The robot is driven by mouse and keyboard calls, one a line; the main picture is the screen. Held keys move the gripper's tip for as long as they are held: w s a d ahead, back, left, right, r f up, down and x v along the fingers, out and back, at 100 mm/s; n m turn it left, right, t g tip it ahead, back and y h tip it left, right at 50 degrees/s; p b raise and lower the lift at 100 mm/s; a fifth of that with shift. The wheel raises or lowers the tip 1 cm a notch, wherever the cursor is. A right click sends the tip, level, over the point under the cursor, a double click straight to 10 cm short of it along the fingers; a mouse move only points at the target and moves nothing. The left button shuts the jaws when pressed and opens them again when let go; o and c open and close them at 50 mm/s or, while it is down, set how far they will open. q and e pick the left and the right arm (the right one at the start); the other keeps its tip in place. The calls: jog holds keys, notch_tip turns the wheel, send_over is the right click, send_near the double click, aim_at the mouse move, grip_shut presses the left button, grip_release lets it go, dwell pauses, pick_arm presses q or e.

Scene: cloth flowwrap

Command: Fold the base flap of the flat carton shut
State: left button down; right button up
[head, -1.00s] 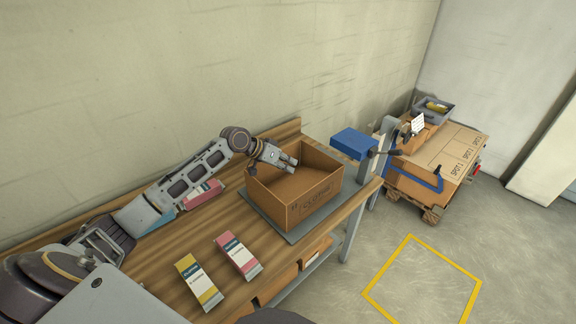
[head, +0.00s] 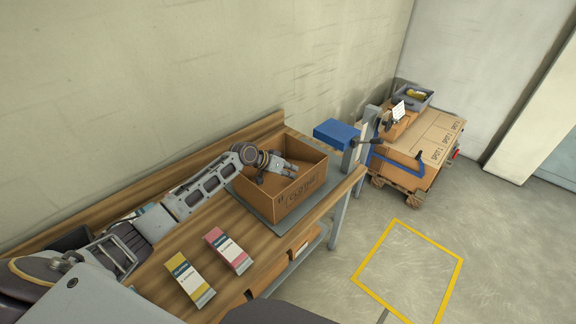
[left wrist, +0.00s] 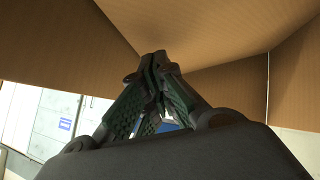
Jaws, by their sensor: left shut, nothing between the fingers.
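The brown carton (head: 300,193) stands opened out, not flat, on a grey plate (head: 252,205) at the right end of the bench. Its top is open. My left gripper (head: 293,171) reaches in over its left rim, and its fingers are shut and empty inside the opening. In the left wrist view the shut fingertips (left wrist: 158,62) are close to plain brown carton panels (left wrist: 225,90); I cannot tell whether they touch. A narrow gap shows between panels at the right. I cannot tell which panel is the base flap. My right gripper is not in view.
A yellow packet (head: 188,279) and a pink packet (head: 227,250) lie on the wooden bench (head: 150,288). A pallet of boxes (head: 425,150) stands behind. The floor inside the yellow square is clear.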

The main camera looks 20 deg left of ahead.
pick_arm(q)
jog(key=shift+s+d+f, duration=0.1)
jog(key=shift+d+f, duration=0.05)
jog(key=shift+f, duration=0.25)
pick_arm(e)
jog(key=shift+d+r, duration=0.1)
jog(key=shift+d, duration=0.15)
pick_arm(q)
jog(key=shift+f, duration=0.15)
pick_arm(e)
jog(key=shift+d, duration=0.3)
pick_arm(q)
jog(key=f, duration=0.1)
jog(key=d+f, duration=0.1)
jog(key=f, duration=0.1)
jog(key=d+f+b, duration=0.1)
jog(key=f, duration=0.1)
jog(key=shift+s+d+f, duration=0.1)
jog(key=shift+s+d, duration=0.05)
jog(key=shift+s, duration=0.25)
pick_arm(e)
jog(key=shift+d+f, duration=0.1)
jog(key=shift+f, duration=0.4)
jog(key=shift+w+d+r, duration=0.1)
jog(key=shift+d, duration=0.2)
pick_arm(q)
jog(key=shift+r, duration=0.25)
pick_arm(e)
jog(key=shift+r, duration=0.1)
